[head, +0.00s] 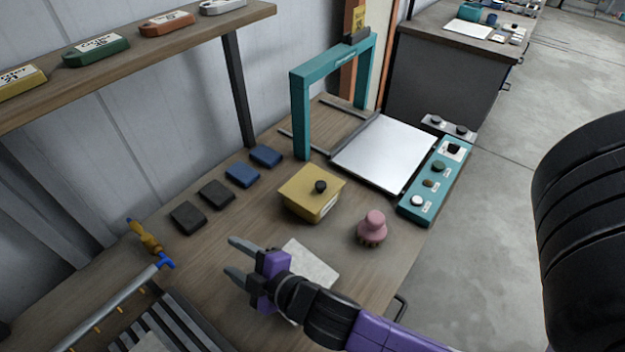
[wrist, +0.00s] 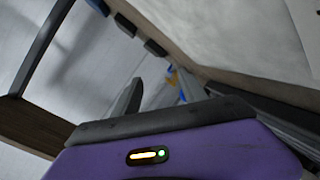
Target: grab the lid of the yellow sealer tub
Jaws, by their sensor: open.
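The yellow sealer tub (head: 308,201) stands on the wooden workbench in the head view. Its yellow lid (head: 308,186) is on top and carries a small dark round knob (head: 320,186). My gripper (head: 236,258) is open and empty, left of and nearer than the tub, apart from it. Its fingers point to the left, away from the tub.
A pink knobbed object (head: 371,228) stands right of the tub. A white sheet (head: 308,265) lies beside my gripper. Blue and dark blocks (head: 216,193) lie left of the tub. A shelf (head: 130,55) overhangs the back left.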

